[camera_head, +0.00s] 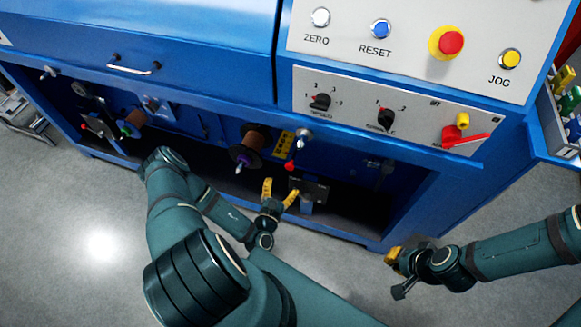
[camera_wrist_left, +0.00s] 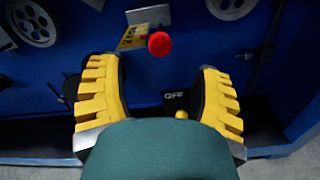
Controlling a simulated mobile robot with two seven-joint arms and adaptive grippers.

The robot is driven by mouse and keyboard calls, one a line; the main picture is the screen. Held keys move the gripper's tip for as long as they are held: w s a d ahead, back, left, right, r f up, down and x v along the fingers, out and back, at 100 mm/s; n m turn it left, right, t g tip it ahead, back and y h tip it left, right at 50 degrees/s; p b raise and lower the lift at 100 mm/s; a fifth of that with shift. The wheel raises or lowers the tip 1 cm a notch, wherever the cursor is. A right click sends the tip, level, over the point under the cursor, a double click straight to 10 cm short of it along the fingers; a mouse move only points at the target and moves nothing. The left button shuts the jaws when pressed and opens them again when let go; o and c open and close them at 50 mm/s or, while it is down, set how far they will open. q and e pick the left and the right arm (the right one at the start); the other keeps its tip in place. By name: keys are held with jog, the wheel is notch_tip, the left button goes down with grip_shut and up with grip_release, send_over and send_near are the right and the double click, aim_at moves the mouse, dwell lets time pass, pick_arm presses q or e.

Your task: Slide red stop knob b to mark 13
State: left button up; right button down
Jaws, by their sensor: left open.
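A red ball knob (camera_head: 289,165) sits inside the blue machine's lower bay, at the lower end of a yellow scale plate (camera_head: 284,146). In the left wrist view the red knob (camera_wrist_left: 160,44) is beside the yellow scale (camera_wrist_left: 134,37), beyond my fingertips and between their lines. No letter or mark number is legible. My left gripper (camera_head: 279,189) is open and empty, with yellow fingers spread just below the knob and apart from it. The open fingers also show in the left wrist view (camera_wrist_left: 156,80). My right gripper (camera_head: 393,260) is outside the machine at the right, far from the knob; its jaw opening is unclear.
A copper spool (camera_head: 252,140) is left of the scale. The control panel (camera_head: 350,85) overhangs the bay. Floor in front is clear.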

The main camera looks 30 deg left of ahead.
aim_at(289, 168)
pick_arm(q)
jog(key=b+x, duration=0.1)
jog(key=x, duration=0.8)
jog(key=shift+d+b, duration=0.1)
jog(key=shift+b, duration=0.25)
